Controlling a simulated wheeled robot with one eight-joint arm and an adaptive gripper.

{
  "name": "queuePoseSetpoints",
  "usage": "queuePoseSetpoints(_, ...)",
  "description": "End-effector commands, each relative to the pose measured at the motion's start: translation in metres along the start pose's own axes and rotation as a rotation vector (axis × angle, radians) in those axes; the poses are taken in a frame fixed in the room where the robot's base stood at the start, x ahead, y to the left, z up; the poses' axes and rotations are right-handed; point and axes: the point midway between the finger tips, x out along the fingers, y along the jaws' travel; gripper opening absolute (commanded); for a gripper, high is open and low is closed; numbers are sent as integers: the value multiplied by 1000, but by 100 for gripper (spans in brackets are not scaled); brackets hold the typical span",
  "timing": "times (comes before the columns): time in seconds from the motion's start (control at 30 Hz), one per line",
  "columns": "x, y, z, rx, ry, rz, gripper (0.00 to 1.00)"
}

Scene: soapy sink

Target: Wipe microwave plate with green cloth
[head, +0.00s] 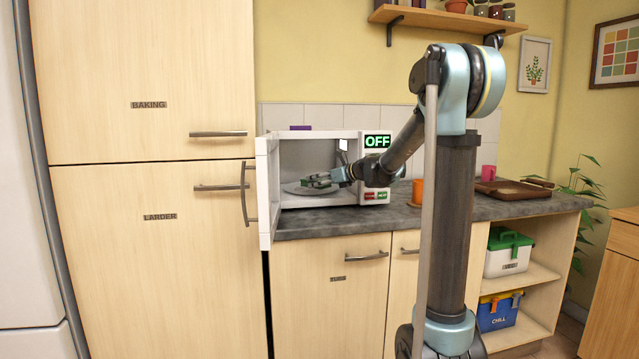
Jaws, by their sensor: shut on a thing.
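The white microwave (350,134) stands on the counter with its door (266,190) swung open at the left and its display reading OFF. The round grey microwave plate (294,189) lies inside on the microwave floor. My arm reaches in from the right. My gripper (326,181) is inside the microwave, low over the plate. It is shut on a small dark green thing, which looks like the green cloth (313,180). The cloth is at or just above the plate; I cannot tell whether it touches. My gripper hides the plate's right part.
The open door and the tall larder cupboard (150,240) bound the left side. An orange cup (417,192), a pink cup (488,172) and a brown tray (512,189) stand on the counter (330,221) to the right. A shelf (450,20) hangs above.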

Motion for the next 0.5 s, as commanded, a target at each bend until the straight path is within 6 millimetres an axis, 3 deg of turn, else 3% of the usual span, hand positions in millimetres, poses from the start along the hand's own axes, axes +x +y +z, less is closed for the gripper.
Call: queuePoseSetpoints(0.5,-38,31,-12,1,0,0,15)
